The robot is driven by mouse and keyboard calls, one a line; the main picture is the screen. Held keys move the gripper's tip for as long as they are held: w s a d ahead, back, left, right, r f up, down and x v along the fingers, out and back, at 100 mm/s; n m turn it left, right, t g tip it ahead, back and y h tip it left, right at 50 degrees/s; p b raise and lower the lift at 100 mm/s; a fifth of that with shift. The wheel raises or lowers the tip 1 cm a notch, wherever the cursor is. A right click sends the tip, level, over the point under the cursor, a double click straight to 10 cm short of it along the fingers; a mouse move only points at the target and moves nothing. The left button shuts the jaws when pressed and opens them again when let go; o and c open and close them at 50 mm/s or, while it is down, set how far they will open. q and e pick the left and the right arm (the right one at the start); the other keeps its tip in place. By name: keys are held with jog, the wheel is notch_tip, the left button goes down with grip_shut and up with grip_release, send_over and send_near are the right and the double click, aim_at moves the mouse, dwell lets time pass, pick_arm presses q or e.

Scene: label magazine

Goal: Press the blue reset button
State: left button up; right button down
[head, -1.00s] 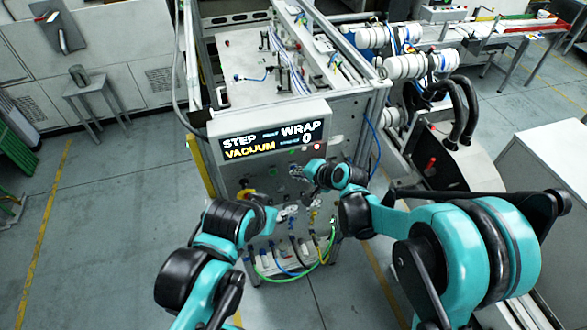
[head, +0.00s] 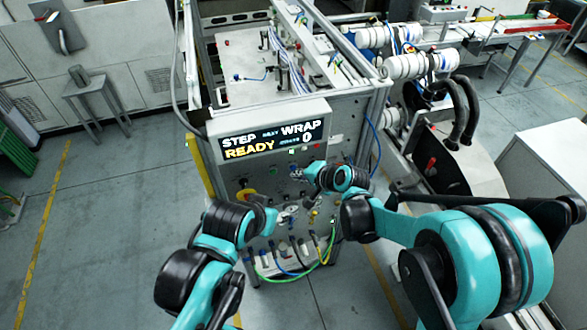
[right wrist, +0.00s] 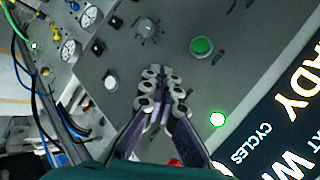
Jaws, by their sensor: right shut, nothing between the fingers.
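The control panel (head: 238,178) is the front face of the machine. Its display (head: 272,140) reads STEP, WRAP, READY and 0. In the right wrist view, my right gripper (right wrist: 163,88) is shut and empty in front of the panel. Near it are a green button (right wrist: 201,46), a white button (right wrist: 111,82) and a lit green lamp (right wrist: 218,120). I cannot make out a blue button; my fingers cover part of the panel. In the head view, my right gripper (head: 297,174) is close below the display. My left gripper (head: 284,216) is lower on the panel, too small to read.
A yellow-based knob (head: 245,194) sits at the panel's left. Green and blue hoses (head: 283,268) loop along its bottom. The floor at left is open.

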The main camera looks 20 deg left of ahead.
jog(key=shift+s, duration=0.15)
jog(key=shift+s+d+b, duration=0.2)
jog(key=shift+s+d, duration=0.55)
jog(key=shift+s, duration=0.3)
jog(key=shift+s+d+b, duration=0.2)
jog(key=shift+s+d, duration=0.5)
jog(key=shift+s, duration=0.3)
jog(key=s+d+f+n+h+b, duration=0.1)
jog(key=s+d+f+b, duration=0.4)
jog(key=d+b, duration=0.5)
jog(key=s+d+f+n+t+h+b, duration=0.1)
jog(key=s+d+f+h+b, duration=0.3)
jog(key=d+f+b, duration=0.6)
jog(key=s+d+f+n+h+b, duration=0.2)
jog(key=s+d+f+b, duration=0.4)
jog(key=d+b, duration=0.4)
jog(key=shift+s+d+f+t+h+b, duration=0.2)
jog(key=shift+d+f+t+h+b, duration=0.2)
jog(key=shift+d+f+h, duration=0.35)
jog(key=shift+f, duration=0.2)
